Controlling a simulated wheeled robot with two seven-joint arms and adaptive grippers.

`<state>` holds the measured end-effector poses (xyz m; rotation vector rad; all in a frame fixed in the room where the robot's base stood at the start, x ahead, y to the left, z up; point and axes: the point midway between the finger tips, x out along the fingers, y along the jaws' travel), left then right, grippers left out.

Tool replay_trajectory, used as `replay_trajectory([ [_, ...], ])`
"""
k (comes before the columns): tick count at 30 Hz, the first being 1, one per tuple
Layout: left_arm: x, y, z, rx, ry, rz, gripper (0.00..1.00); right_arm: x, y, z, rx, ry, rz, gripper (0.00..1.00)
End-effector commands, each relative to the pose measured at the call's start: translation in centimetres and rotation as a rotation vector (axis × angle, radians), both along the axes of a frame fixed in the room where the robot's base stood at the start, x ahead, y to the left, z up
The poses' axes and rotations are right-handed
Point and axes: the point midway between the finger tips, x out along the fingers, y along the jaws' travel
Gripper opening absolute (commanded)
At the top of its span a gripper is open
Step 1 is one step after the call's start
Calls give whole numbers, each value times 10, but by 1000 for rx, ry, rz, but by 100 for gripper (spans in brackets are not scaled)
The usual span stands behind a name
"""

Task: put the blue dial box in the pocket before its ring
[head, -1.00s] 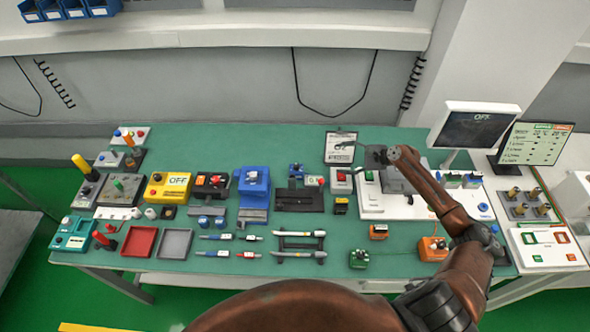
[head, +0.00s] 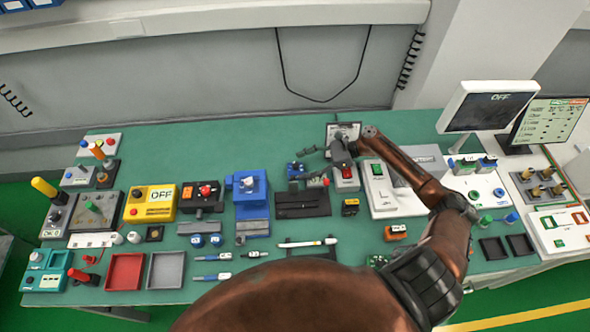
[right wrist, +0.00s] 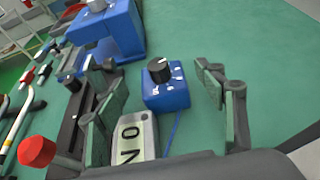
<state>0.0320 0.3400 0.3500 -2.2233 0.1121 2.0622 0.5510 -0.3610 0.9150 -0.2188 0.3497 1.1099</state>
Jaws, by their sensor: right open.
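The blue dial box (head: 296,171), a small blue block, stands near the back middle of the green table. In the right wrist view the blue dial box (right wrist: 168,98) shows a black knob on top and lies between my open fingers, beyond their tips. My right gripper (head: 317,164) is just right of it in the head view; it also shows open and empty in the right wrist view (right wrist: 160,84). Two dark square pockets, left (head: 493,248) and right (head: 520,244), are at the table's right front. Behind them are a green piece (head: 486,221) and a blue piece (head: 511,217). My left gripper is out of view.
A grey box with a red button (head: 346,178) stands close to my right gripper. A white panel (head: 400,203) lies right, under my forearm.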

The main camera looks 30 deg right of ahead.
Motion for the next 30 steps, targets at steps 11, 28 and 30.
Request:
replay_trajectory([
  [11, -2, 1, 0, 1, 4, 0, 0, 16, 32, -14, 2, -1, -1, 64],
  [28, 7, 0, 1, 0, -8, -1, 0, 35, 71, -34, -2, -1, -2, 64],
  [30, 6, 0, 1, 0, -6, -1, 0, 35, 71, -34, -2, -1, -2, 62],
])
